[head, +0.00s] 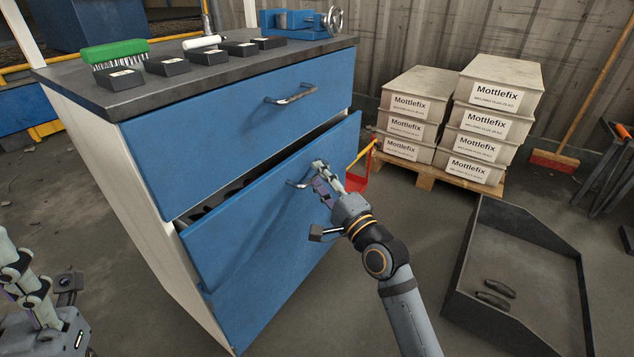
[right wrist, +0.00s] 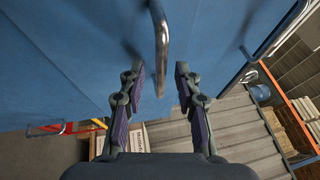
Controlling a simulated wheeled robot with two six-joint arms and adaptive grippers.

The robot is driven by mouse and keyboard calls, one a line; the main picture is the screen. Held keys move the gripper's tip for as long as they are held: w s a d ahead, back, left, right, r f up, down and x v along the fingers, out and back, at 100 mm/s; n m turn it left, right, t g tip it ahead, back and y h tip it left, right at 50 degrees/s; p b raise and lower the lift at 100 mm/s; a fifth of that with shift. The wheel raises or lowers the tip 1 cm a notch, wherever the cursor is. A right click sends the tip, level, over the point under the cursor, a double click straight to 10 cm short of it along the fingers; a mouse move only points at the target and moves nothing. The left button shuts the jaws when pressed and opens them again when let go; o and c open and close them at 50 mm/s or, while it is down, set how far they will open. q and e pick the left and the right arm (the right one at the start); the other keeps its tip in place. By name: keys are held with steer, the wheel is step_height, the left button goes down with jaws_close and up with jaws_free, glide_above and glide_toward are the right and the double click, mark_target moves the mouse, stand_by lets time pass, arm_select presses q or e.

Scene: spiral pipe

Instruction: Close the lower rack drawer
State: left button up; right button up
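The lower rack drawer (head: 265,215) is a blue front in the grey-white cabinet and stands partly pulled out, with a dark gap along its top and left edge. Its metal bar handle (head: 297,184) is on the upper part of the front. My right gripper (head: 322,172) is at this handle. In the right wrist view its two fingers (right wrist: 158,72) are apart, and the handle (right wrist: 162,40) runs into the space between the fingertips; I cannot tell whether they touch it. My left gripper (head: 22,270) is at the lower left, away from the drawer and partly cut off.
The upper drawer (head: 240,110) is shut. The dark worktop (head: 120,98) carries a green brush (head: 115,50), several black blocks and a blue vise (head: 300,22). Boxes on a pallet (head: 425,170) stand behind right. A grey tray (head: 470,318) lies on the floor at right.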

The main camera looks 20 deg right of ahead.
steer(key=shift+w+a+r, duration=0.15)
steer(key=shift+w+a, duration=0.05)
steer(key=shift+w, duration=0.45)
jaws_close()
